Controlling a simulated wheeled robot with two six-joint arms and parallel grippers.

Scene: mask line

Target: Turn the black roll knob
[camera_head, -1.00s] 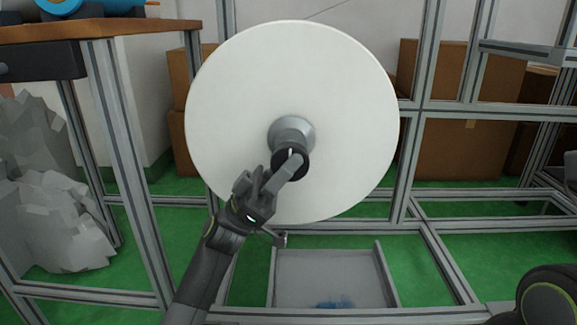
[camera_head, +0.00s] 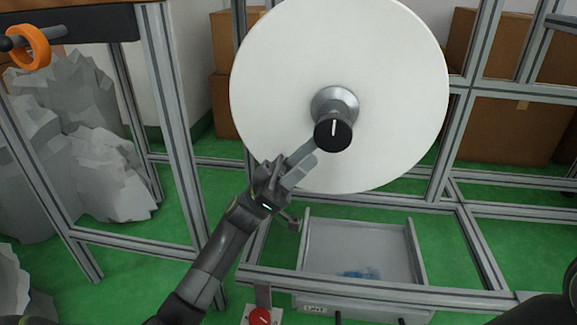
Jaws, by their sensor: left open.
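The black roll knob (camera_head: 333,134) sticks out from a grey hub (camera_head: 334,102) at the middle of a large white roll (camera_head: 400,80). A white line on the knob's face stands about upright. My left gripper (camera_head: 307,160) is just below and left of the knob, with its fingers pointing up and right toward it. The fingers are open and nothing shows between them. The fingertips are close to the knob's lower left edge; whether they touch it I cannot tell. My right gripper is not in view.
A shallow grey tray (camera_head: 330,240) with a small blue item (camera_head: 360,273) lies below the roll. A red knob (camera_head: 260,318) is at the bottom edge. An aluminium frame (camera_head: 180,130) stands at the left, with an orange ring (camera_head: 30,47) above. Brown boxes stand behind.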

